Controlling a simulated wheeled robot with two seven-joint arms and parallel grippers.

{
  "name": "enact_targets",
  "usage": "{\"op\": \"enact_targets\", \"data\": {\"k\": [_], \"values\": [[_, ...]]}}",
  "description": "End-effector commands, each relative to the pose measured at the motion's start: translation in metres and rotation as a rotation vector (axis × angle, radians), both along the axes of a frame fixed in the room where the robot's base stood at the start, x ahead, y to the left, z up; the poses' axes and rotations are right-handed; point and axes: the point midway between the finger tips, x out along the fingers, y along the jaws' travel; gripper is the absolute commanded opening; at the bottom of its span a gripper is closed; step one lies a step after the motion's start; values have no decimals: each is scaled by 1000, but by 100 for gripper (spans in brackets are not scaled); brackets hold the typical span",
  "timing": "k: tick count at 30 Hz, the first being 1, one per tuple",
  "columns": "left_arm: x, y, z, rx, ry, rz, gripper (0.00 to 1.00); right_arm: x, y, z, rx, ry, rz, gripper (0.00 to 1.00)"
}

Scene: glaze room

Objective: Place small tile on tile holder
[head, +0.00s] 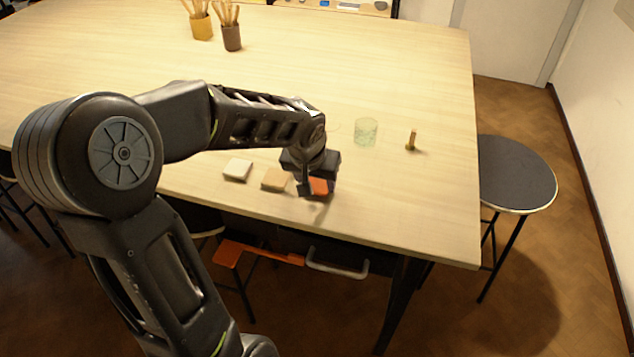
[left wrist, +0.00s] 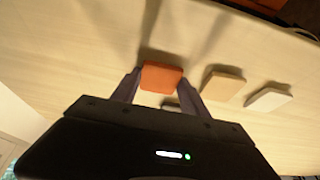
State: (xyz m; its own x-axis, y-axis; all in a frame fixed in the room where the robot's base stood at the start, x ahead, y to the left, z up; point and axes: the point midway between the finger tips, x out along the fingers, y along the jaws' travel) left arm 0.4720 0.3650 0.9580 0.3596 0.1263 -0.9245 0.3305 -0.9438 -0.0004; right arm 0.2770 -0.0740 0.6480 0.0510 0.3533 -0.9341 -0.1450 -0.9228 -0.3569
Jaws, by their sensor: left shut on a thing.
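A small orange tile (head: 319,186) is between the fingers of my left gripper (head: 317,189), near the front edge of the table. In the left wrist view the fingers of my left gripper (left wrist: 160,87) stand on either side of the orange tile (left wrist: 161,77). The gripper is shut on it. I cannot tell whether the tile touches the tabletop. A tan tile (head: 276,179) and a white tile (head: 237,169) lie in a row to its left. I cannot clearly make out a tile holder; a small brownish upright piece (head: 411,140) stands to the right. My right gripper is out of view.
A clear greenish glass (head: 366,131) stands behind and to the right of my left gripper. Two pots of tools, one yellow (head: 202,27) and one brown (head: 232,38), stand far back on the table (head: 420,205). The table's right front is bare. A round stool (head: 515,172) stands at right.

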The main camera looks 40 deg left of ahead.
Motion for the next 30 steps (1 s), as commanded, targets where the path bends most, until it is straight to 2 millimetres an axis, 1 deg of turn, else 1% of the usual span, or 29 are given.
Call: {"op": "enact_targets", "data": {"k": [5,12,15,18,20,30], "values": [[1,0,25,1,-7,0,3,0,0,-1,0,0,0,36],[1,0,71,2,-8,-1,3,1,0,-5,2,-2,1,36],[1,0,86,1,-5,-1,3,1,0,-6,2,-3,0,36],[1,0,94,1,-3,0,3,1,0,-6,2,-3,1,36],[0,0,96,0,-3,0,3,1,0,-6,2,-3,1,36],[0,0,97,0,-2,-1,3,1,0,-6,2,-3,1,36]]}}
